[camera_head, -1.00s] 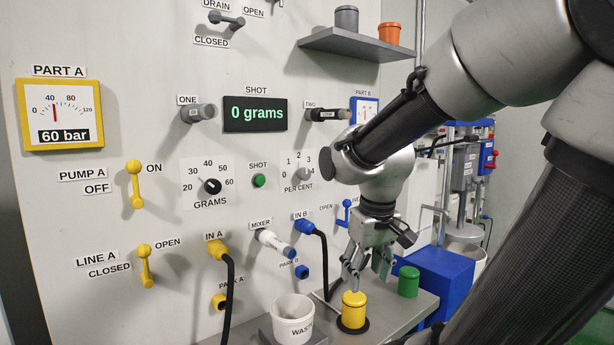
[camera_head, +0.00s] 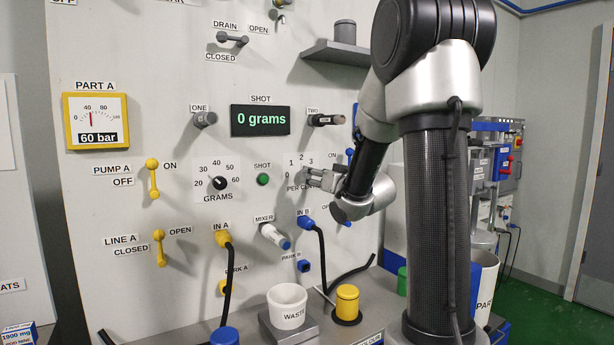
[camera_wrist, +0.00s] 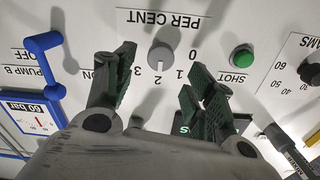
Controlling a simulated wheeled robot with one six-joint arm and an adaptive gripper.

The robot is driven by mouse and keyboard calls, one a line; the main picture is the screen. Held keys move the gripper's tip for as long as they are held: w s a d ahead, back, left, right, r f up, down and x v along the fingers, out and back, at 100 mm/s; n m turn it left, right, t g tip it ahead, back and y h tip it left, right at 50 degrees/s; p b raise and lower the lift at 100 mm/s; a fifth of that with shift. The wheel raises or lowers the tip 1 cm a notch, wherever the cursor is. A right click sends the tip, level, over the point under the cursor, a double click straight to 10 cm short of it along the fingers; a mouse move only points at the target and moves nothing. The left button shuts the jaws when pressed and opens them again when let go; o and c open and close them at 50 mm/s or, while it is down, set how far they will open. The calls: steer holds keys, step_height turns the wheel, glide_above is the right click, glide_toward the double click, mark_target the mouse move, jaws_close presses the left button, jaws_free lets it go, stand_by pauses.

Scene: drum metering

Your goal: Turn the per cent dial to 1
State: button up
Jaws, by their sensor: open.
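The per cent dial is a grey round knob (camera_wrist: 162,57) with a pale mark, on a white scale plate (camera_wrist: 235,22) that appears upside down in the wrist view. Its mark points down in that picture, roughly toward the side between 1 and 2; the exact reading is hard to tell. My gripper (camera_wrist: 160,78) is open, one finger on each side below the knob, with nothing held. I cannot tell whether the fingertips reach around it. In the head view my gripper (camera_head: 318,178) is at the per cent plate and hides the knob and part of its numbers.
The green shot button (camera_head: 263,180) and black grams dial (camera_head: 220,184) are left of the gripper. The blue pump B lever (camera_wrist: 45,55) is close on the other side. The shot display (camera_head: 260,120) is above; the mixer nozzle (camera_head: 272,236) is below.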

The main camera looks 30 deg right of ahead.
steer(key=w, duration=0.6)
steer(key=shift+w+a, duration=0.1)
steer(key=shift+w, duration=0.05)
steer(key=c, duration=1.1)
